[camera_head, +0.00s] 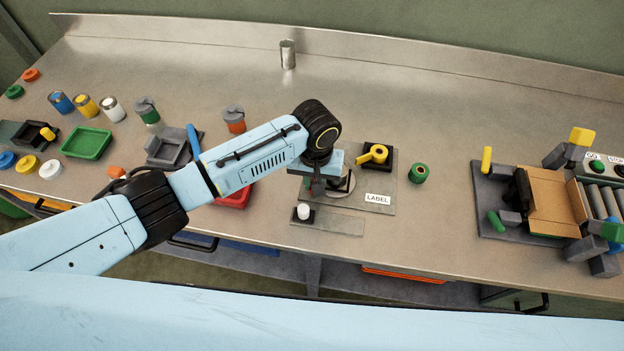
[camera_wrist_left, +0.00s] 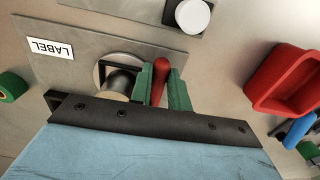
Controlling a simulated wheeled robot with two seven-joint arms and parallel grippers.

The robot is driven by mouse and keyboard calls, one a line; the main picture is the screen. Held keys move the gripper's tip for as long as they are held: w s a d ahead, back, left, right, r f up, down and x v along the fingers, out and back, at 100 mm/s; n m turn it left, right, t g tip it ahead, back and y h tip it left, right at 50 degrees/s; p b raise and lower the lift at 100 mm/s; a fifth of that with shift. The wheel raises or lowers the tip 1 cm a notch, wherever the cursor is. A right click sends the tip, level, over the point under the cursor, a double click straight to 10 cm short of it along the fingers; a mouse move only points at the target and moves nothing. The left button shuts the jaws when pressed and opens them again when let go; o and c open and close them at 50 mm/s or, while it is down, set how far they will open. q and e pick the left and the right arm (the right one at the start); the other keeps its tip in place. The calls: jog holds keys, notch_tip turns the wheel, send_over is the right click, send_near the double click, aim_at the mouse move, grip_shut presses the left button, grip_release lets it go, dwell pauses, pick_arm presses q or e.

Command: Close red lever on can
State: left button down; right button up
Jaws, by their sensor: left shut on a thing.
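My left gripper (camera_head: 318,186) reaches down over the station near the middle of the bench. In the left wrist view, its green fingers (camera_wrist_left: 164,88) are closed around the red lever (camera_wrist_left: 160,76), whose rounded tip sticks out between them. The metal can (camera_wrist_left: 121,82) stands right beside the fingers on a round base, partly covered by the gripper's dark edge. In the head view the arm and gripper hide most of the can and the lever. My right gripper is not in view.
A white round button (camera_head: 304,211) sits in front of the station. A LABEL plate (camera_head: 378,198) with a yellow tape roll (camera_head: 374,154) is to the right, near a green roll (camera_head: 418,173). A red tray (camera_wrist_left: 285,82) stands beside the gripper. The back bench is mostly clear.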

pick_arm(q)
jog(key=shift+d, duration=0.15)
jog(key=c, duration=1.3)
grip_release()
notch_tip(320, 180, up, 13)
jog(key=shift+r, duration=0.2)
